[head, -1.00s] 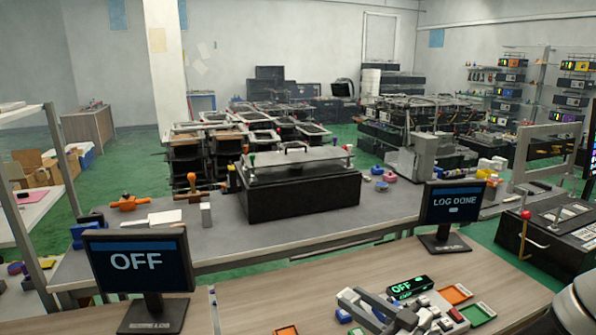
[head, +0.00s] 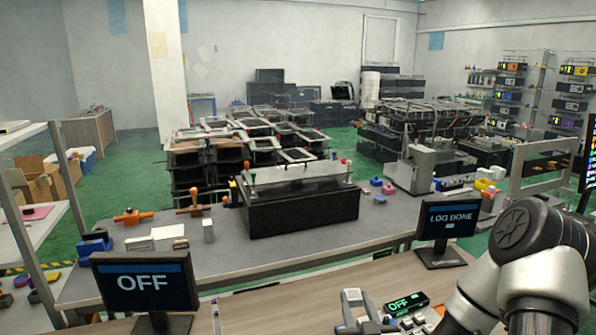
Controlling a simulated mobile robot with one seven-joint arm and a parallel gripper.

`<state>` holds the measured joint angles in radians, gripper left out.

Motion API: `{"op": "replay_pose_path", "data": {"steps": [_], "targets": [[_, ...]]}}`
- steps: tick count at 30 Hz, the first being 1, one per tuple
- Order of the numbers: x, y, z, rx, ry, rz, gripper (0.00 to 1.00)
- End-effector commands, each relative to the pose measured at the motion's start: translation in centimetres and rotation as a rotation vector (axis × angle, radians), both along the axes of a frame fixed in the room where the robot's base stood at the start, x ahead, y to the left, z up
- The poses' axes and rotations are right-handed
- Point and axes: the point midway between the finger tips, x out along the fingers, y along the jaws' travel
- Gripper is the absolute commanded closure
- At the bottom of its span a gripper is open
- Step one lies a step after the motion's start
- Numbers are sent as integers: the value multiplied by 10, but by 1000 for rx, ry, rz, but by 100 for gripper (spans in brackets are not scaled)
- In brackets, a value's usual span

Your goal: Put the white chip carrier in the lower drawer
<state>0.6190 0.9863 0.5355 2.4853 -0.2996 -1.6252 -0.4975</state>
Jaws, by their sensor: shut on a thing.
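I cannot make out the white chip carrier or the lower drawer in the head view. My arm (head: 530,235) comes in at the lower right and bends down past the bottom edge. My gripper is outside the picture, so what it holds is hidden. A grey lever fixture (head: 358,312) shows at the bottom edge on the near wooden bench, cut off by the frame.
The near wooden bench (head: 275,312) carries an OFF monitor (head: 146,283), a LOG DONE monitor (head: 446,222) and a small green OFF display (head: 406,302). Behind it, a grey table (head: 290,250) holds a black box (head: 300,211).

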Motion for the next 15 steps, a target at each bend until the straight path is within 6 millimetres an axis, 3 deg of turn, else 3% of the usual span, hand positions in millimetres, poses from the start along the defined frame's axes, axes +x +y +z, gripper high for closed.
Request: {"op": "replay_pose_path", "data": {"steps": [15], "targets": [[-1, -3, -2, 4, 1, -58, 93]]}}
